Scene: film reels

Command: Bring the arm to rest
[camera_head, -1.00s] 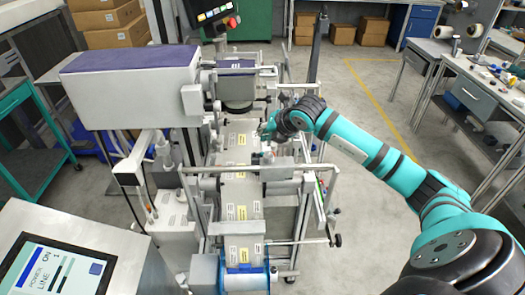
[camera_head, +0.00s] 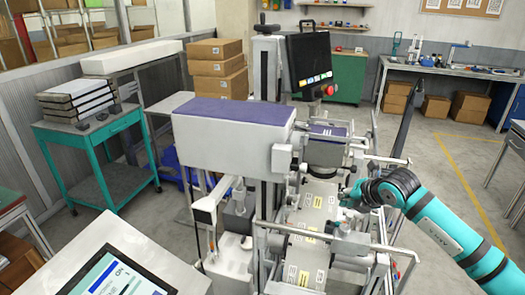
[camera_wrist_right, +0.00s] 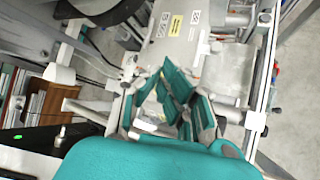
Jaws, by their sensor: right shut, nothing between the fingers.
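My right arm (camera_head: 440,225) is teal and black and comes in from the right in the head view. It reaches over the labelling machine, whose web of labels (camera_head: 305,262) runs beneath. My right gripper (camera_head: 348,197) is small in the head view, above the right side of the web. In the right wrist view, its teal fingers (camera_wrist_right: 178,98) are shut and hold nothing. Part of the label web (camera_wrist_right: 178,25) shows beyond them. My left gripper is in neither view.
Metal rails and rods of the machine surround the gripper, with a long rail (camera_wrist_right: 262,70) close on its right in the wrist view. A control screen (camera_head: 118,275) stands front left. A teal cart (camera_head: 95,135) stands left. Floor (camera_head: 450,155) is clear behind the arm.

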